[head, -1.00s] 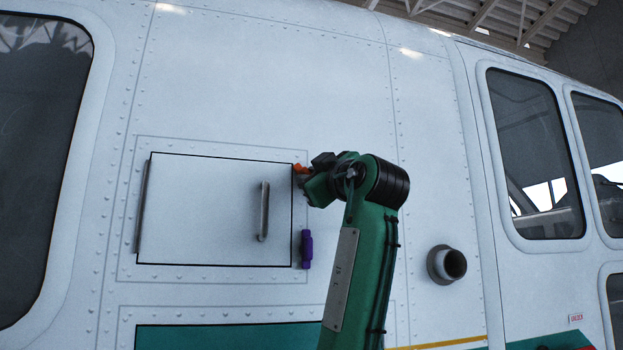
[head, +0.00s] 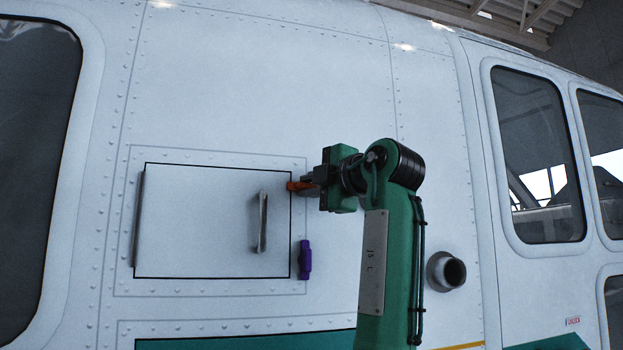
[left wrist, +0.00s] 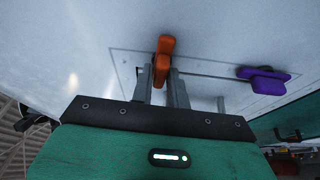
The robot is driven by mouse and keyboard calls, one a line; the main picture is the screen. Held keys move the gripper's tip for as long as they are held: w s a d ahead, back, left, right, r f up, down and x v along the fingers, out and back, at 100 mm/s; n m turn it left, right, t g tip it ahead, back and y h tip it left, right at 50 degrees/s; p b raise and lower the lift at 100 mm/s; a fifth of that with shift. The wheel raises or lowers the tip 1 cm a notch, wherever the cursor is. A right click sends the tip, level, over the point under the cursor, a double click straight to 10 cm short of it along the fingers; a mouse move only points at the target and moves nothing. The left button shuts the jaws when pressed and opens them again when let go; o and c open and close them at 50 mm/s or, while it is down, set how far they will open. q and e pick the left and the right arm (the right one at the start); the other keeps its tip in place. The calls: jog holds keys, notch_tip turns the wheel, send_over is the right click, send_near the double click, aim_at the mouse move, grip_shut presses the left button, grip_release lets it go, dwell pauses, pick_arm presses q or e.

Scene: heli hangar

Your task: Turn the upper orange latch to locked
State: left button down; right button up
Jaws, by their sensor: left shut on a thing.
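The upper orange latch (head: 297,186) sits at the upper right edge of a white hatch door (head: 205,225). It lies about level, its left end lapping over the door's edge. My left gripper (head: 308,184) comes from the right, its fingers shut on the orange latch and hiding its right part. In the left wrist view the orange latch (left wrist: 163,50) stands between the two grey fingers (left wrist: 161,82). The purple latch (head: 305,260) is lower, upright beside the door's right edge; it also shows in the left wrist view (left wrist: 264,78). My right gripper is out of view.
A grey bar handle (head: 262,222) stands out from the door, left of the latches. A hinge rod (head: 138,218) runs along the door's left edge. A round pipe stub (head: 447,272) sticks out of the hull at lower right. The hull above the door is clear.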

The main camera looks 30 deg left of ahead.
pick_arm(q)
jog(key=shift+n, duration=0.5)
jog(key=c, duration=1.4)
grip_release()
jog(key=shift+c, duration=0.2)
jog(key=shift+s, duration=0.1)
jog(key=shift+d, duration=0.1)
jog(key=shift+s+d+f, duration=0.1)
jog(key=shift+d+f, duration=0.05)
jog(key=shift+d, duration=0.2)
jog(key=b+v, duration=0.5)
jog(key=v, duration=0.8)
jog(key=shift+r, duration=0.3)
